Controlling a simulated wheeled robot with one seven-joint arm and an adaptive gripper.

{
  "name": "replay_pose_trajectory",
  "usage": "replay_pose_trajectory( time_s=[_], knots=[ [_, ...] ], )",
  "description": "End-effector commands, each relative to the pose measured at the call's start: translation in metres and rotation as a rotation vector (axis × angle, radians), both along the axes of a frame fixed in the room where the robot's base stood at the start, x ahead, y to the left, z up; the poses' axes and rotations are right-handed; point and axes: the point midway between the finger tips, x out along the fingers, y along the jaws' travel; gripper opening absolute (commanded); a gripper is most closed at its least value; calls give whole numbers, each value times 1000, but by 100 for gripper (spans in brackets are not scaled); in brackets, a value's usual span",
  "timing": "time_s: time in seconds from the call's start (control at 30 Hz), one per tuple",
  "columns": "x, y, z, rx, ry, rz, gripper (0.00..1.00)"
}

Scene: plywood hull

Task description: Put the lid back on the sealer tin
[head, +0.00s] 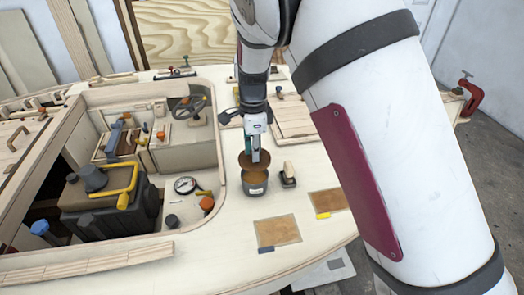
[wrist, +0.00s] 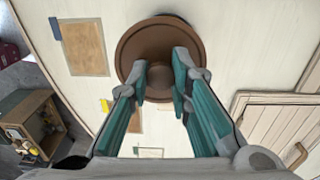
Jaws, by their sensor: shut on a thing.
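The sealer tin (head: 254,190), grey and round, stands upright on the pale plywood deck. The brown round lid (head: 246,160) is just above the tin in the head view, with brown also showing at the tin's mouth. My gripper (head: 256,158) points down over the tin and is shut on the lid. In the wrist view the lid (wrist: 133,48) is a broad brown disc between and beyond the teal fingertips of my gripper (wrist: 164,88). It hides nearly all of the tin; only a dark edge shows past its far rim. I cannot tell whether lid and tin touch.
A brush-like block (head: 288,175) stands close to the right of the tin. Two brown sheets (head: 279,230) (head: 327,202) lie taped nearer the front edge. A recess with a black-and-yellow machine (head: 105,200) and a gauge (head: 185,185) opens to the left. A slatted panel (head: 292,118) lies behind.

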Motion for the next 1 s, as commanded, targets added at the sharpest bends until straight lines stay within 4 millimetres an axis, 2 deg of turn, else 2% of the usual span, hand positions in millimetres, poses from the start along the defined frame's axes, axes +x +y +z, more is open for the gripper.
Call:
replay_pose_trajectory(
  time_s=[0.17,0.7,1.0],
  knots=[
    [0,2,-2,1,0,-10,11],
    [0,2,-47,0,1,-9,11],
    [0,2,-61,1,-1,-8,11]
  ],
)
